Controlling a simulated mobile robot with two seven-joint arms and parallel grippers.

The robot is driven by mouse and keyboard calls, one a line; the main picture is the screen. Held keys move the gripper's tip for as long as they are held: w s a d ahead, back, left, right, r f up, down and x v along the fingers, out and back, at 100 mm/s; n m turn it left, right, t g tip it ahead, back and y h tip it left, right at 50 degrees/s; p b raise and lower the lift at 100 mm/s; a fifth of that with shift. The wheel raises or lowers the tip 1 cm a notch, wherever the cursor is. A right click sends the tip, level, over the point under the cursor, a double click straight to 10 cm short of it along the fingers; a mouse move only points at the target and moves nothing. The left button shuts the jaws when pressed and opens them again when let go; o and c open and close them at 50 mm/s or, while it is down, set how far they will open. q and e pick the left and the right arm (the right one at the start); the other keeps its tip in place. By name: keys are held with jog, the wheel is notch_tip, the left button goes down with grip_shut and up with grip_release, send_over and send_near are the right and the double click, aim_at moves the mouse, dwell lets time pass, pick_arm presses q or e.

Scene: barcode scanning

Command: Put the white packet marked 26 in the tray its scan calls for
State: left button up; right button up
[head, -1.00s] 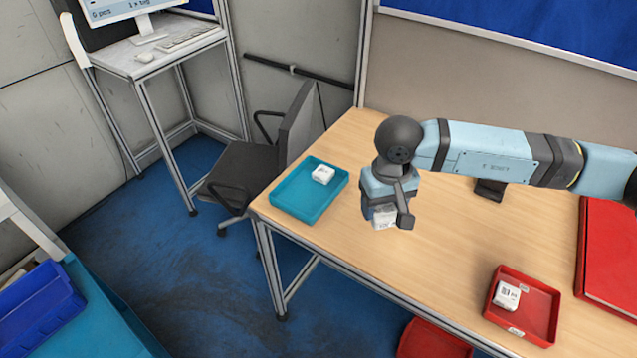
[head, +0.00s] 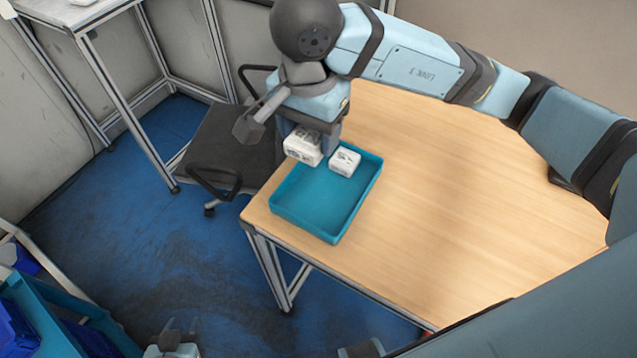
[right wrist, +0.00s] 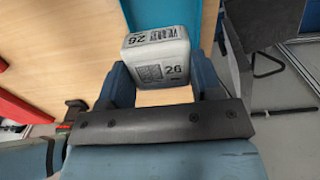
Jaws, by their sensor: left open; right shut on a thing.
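The white packet marked 26 (right wrist: 158,58) is held between the fingers of my right gripper (right wrist: 160,82) in the right wrist view, which is shut on it. In the head view this packet (head: 302,148) hangs under my right gripper (head: 308,135) by the far left edge of the teal tray (head: 318,222); its exact height over the rim is hard to tell. Another white packet (head: 345,161) lies inside the tray at its far end. My left gripper (head: 181,335) is low at the bottom edge of the head view, open and empty, away from the table.
The wooden table (head: 440,180) is bare right of the tray. A black chair (head: 225,150) stands close beyond the table's left end. Blue bins (head: 25,330) are at the lower left. Something red (right wrist: 22,108) shows left in the right wrist view.

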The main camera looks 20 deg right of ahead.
jog(key=shift+a+f, duration=0.1)
jog(key=shift+f, duration=0.45)
jog(key=p, duration=0.1)
send_over(312, 213)
notch_tip(312, 213, down, 15)
jog(key=shift+f, duration=1.9)
jog(key=shift+f, duration=0.15)
jog(key=o, duration=1)
